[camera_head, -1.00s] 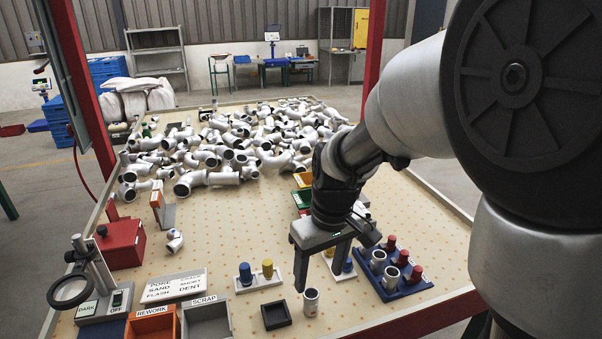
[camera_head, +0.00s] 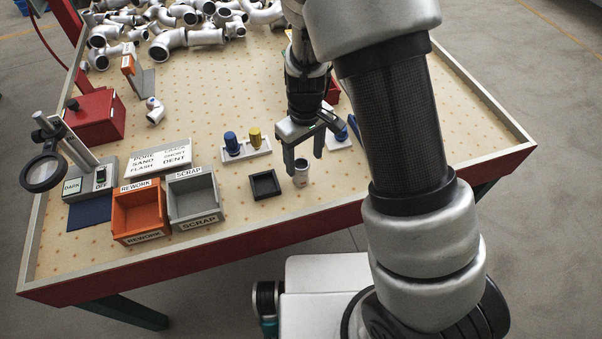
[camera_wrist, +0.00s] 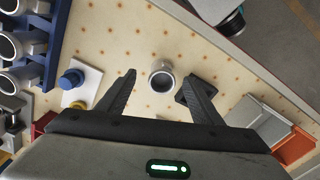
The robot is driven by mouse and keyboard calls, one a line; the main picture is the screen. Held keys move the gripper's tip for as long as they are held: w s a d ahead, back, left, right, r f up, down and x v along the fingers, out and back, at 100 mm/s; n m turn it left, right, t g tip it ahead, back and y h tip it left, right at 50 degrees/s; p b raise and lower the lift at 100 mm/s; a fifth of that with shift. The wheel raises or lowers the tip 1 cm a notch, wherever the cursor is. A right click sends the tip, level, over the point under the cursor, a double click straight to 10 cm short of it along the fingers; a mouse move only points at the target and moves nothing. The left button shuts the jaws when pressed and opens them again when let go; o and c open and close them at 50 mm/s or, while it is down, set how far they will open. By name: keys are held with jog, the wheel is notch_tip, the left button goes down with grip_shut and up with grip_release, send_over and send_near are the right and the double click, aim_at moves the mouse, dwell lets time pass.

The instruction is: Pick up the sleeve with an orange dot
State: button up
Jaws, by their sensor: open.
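A grey hollow sleeve (camera_head: 301,173) stands upright on the dotted table near its front edge. No orange dot can be made out on it. My gripper (camera_head: 303,164) is open just above and around the sleeve, with one finger to each side. In the wrist view, the sleeve (camera_wrist: 161,75) shows its open top between the spread fingertips (camera_wrist: 160,77), apart from both.
A black square tray (camera_head: 264,185) lies left of the sleeve. A white holder with a blue and a yellow plug (camera_head: 246,147) stands behind it. The orange rework box (camera_head: 139,212) and grey scrap box (camera_head: 193,198) are further left. White pipe castings (camera_head: 185,36) fill the back.

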aim_at(301, 173)
jog(key=f, duration=0.7)
jog(key=shift+w+a+f, duration=0.1)
jog(key=shift+w+a, duration=0.1)
jog(key=shift+a, duration=0.2)
jog(key=shift+c, duration=0.4)
jog(key=c, duration=1.4)
